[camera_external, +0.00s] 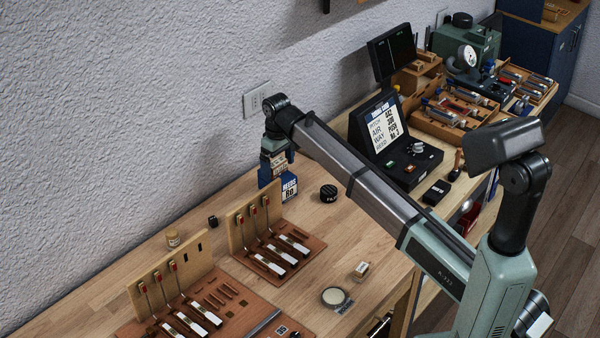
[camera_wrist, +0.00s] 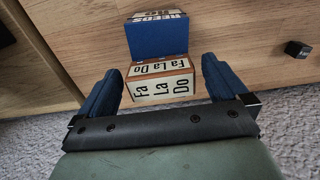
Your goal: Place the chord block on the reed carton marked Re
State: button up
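The reed carton (camera_external: 289,187) is blue with a white label reading REEDS and Re, and stands on the bench near the wall. It also shows at the top of the wrist view (camera_wrist: 158,42). The chord block (camera_wrist: 160,88), wooden with pale faces marked Fa, La, Do, is between my fingers, over the wall-side part of the carton. It appears to rest on the carton, but the contact is hidden. My gripper (camera_wrist: 161,66) has its blue fingers on either side of the block, with narrow gaps showing. It looks open.
A round black tin (camera_external: 328,193) stands right of the carton, and a small black cube (camera_external: 213,221) lies to its left. Wooden racks with hammers (camera_external: 262,240) stand nearer the camera. A black display (camera_external: 380,128) is farther right. The wall is close behind.

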aim_at(278, 162)
jog(key=shift+r, duration=0.15)
notch_tip(278, 162, up, 12)
dwell(0.7)
